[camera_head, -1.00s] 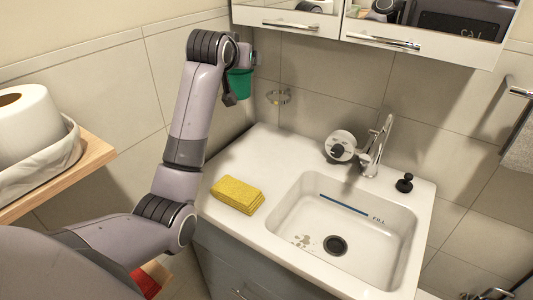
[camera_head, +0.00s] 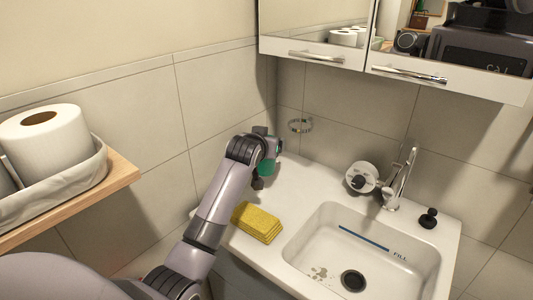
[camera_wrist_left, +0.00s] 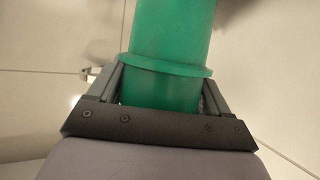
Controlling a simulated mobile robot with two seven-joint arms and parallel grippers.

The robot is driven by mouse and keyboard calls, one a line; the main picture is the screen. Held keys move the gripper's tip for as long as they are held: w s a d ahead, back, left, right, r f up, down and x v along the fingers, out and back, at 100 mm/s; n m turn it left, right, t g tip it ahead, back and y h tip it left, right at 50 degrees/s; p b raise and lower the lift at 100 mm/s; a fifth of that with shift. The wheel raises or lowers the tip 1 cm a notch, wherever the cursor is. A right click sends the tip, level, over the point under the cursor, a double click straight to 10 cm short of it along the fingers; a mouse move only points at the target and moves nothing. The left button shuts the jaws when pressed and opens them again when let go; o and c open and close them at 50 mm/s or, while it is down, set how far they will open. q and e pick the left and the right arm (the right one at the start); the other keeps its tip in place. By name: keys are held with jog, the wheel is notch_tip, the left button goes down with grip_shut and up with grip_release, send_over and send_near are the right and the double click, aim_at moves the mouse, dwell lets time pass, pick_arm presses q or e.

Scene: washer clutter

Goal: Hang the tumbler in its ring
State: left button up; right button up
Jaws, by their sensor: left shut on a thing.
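The green tumbler (camera_head: 266,168) is in my left gripper (camera_head: 262,158), in front of the wall corner above the left end of the counter. In the left wrist view the tumbler (camera_wrist_left: 172,40) has a raised band, and the left gripper (camera_wrist_left: 162,92) is shut around it with a finger on each side. The arm hides part of the tumbler in the head view. The wall ring (camera_head: 300,125) is a small metal loop on the tiles, above and to the right of the tumbler in the picture, apart from it. My right gripper is not in view.
A yellow sponge or folded cloth (camera_head: 258,222) lies on the counter (camera_head: 297,183) left of the sink (camera_head: 330,255). A faucet (camera_head: 402,180), a round white item (camera_head: 361,177) and a black stopper (camera_head: 428,218) stand behind it. The mirrored cabinet (camera_head: 315,50) overhangs; a shelf (camera_head: 120,180) with paper rolls is left.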

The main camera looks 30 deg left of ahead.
pick_arm(q)
jog(key=shift+f, duration=1.75)
jog(key=shift+f, duration=0.1)
jog(key=o, duration=1)
jog(key=shift+r, duration=0.2)
jog(key=shift+p+v, duration=0.3)
jog(key=shift+v, duration=5.7)
